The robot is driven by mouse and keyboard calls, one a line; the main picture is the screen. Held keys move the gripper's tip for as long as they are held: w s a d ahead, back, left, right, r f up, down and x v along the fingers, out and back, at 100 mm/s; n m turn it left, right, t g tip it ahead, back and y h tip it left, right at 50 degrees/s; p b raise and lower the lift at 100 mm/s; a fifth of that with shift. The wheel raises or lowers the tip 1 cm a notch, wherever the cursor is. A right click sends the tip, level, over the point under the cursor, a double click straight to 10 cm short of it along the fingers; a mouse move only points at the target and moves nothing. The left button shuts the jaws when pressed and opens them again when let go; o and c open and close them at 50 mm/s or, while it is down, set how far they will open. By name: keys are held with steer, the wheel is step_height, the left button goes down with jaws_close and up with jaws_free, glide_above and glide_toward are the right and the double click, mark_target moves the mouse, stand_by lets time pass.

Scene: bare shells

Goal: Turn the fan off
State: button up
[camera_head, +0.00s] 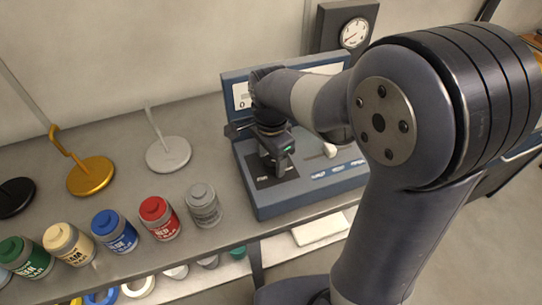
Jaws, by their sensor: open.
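A blue-grey control console (265,201) stands on the grey bench, with a raised back panel bearing white displays. Its top has a dark square area (262,183) at the left, a white knob or lever (330,150) and several small pale-marked buttons or labels (336,169) along the front. My gripper (279,168) is open and points down over the dark area, hiding part of it. I cannot tell whether it touches the console. No fan is recognisable, and any switch under my gripper is hidden. My arm covers the console's right part.
A gauge box (354,34) stands behind the console. To the left are a silver stand (168,155), a gold stand (91,176) and a black one (14,197). Several paint jars, including a red one (158,218) and a grey one (203,205), line the front edge. A lower shelf holds more items.

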steer(key=shift+c, duration=0.2)
steer(key=c, duration=1)
steer(key=shift+o, duration=0.2)
steer(key=shift+n, duration=0.3)
steer(key=n, duration=0.4)
steer(key=shift+p, duration=0.4)
steer(key=n, duration=0.5)
steer(key=shift+n+p, duration=0.3)
steer(key=shift+n, duration=0.1)
steer(key=n, duration=1.3)
steer(key=shift+p, duration=0.4)
steer(key=shift+n, duration=0.4)
